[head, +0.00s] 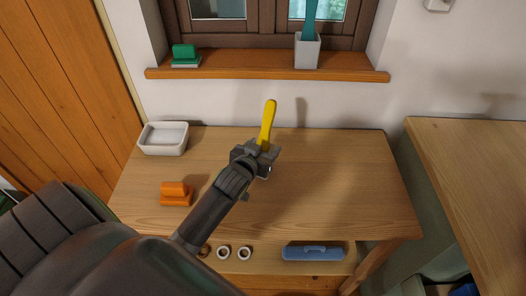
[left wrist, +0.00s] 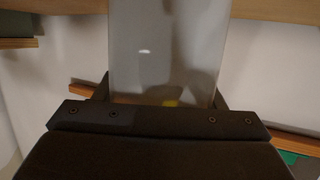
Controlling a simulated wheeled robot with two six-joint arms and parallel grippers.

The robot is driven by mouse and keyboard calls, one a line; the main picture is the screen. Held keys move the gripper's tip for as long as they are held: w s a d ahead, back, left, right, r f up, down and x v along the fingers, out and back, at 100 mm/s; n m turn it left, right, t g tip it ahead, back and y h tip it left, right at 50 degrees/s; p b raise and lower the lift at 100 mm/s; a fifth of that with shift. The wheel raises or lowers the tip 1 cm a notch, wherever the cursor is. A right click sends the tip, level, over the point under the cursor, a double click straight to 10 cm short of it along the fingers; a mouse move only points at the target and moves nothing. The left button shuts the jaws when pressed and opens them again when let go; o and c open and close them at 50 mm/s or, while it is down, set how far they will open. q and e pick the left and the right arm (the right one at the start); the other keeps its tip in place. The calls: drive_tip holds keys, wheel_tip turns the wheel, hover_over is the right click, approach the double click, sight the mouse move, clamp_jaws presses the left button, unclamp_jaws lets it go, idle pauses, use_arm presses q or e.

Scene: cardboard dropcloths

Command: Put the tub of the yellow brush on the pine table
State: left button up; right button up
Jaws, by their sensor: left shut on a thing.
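My left gripper (head: 262,158) is shut on the tub of the yellow brush. The pale grey tub (left wrist: 168,50) fills the space between the fingers in the left wrist view. In the head view the gripper hides most or all of the tub. The yellow brush (head: 267,122) stands up out of it, its handle leaning slightly right. The gripper is over the middle rear of the light wooden table (head: 340,190). I cannot tell whether the tub touches the tabletop. My right gripper is not in view.
A white dish (head: 164,138) and an orange brush (head: 175,194) are on the table's left side. The window sill (head: 250,67) holds a green brush and a white tub (head: 307,52). Another wooden surface (head: 475,165) is at right.

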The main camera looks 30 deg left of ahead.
use_arm(q)
drive_tip(key=shift+f, duration=0.6)
drive_tip(key=o, duration=0.7)
drive_tip(key=shift+f, duration=0.2)
drive_tip(key=o, duration=0.5)
drive_tip(key=shift+c, duration=0.2)
drive_tip(key=shift+r, duration=0.3)
drive_tip(key=v, duration=1.2)
